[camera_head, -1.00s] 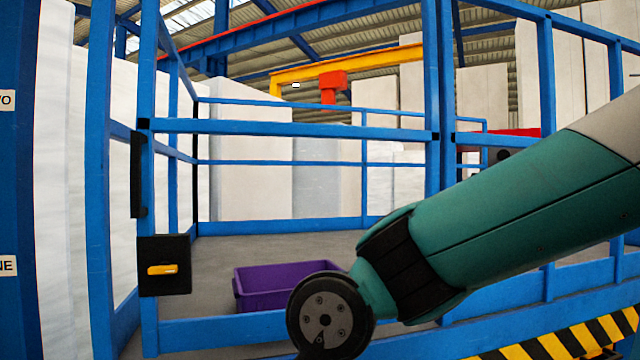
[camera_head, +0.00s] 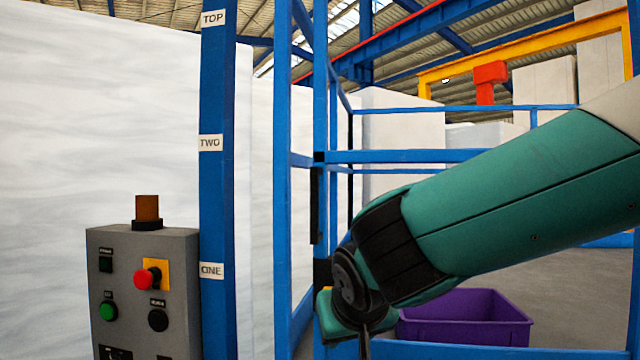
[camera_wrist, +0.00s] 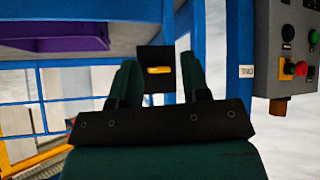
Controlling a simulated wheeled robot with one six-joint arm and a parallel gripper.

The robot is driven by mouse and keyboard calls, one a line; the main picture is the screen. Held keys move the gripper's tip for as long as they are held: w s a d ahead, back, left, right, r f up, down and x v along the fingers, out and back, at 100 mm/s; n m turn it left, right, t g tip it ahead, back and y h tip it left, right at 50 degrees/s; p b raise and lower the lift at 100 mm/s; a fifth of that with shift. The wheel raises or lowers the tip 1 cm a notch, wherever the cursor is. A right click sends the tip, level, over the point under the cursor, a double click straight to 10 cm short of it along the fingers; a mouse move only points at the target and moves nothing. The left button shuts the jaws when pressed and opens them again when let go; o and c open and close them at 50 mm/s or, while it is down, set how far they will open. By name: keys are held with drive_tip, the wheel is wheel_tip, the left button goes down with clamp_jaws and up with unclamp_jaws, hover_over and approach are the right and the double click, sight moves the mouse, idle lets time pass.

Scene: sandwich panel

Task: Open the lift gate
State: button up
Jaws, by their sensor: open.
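The lift gate, a blue barred frame (camera_head: 400,156), stands across the front of the blue cage and looks closed. A black vertical strip (camera_head: 316,205) is on its left post. Its black latch box (camera_wrist: 155,53) with a yellow handle (camera_wrist: 159,70) shows in the wrist view, beyond and between my fingertips. In the head view my arm hides most of the latch box. My gripper (camera_wrist: 158,75) is open, with its two fingers apart and nothing held. I cannot tell the exact gap to the handle; no contact shows.
A grey control box (camera_head: 178,330) with buttons and a red knob stands left of the gate. Beside it is a blue post (camera_head: 217,200) labelled TOP, TWO and ONE. A purple crate (camera_head: 465,325) sits on the floor inside the cage. White panels stand behind.

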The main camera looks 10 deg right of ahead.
drive_tip(key=w+a+r+m+t+h+p, duration=0.25)
drive_tip(key=w+a+r+t, duration=0.2)
drive_tip(key=r, duration=0.55)
drive_tip(key=m+t+h+p, duration=0.2)
drive_tip(key=m+t+h, duration=0.1)
drive_tip(key=t+h, duration=0.1)
approach(314, 197)
drive_tip(key=shift+n+g, duration=0.25)
drive_tip(key=p+x, duration=0.2)
drive_tip(key=x, duration=0.2)
drive_tip(key=p+x, duration=0.3)
drive_tip(key=r+p+x, duration=0.1)
drive_tip(key=p+x, duration=0.2)
drive_tip(key=x, duration=0.1)
drive_tip(key=shift+w, duration=0.3)
drive_tip(key=shift+w+d+f+p, duration=0.2)
drive_tip(key=shift+w+p, duration=0.2)
drive_tip(key=shift+w, duration=0.05)
clamp_jaws()
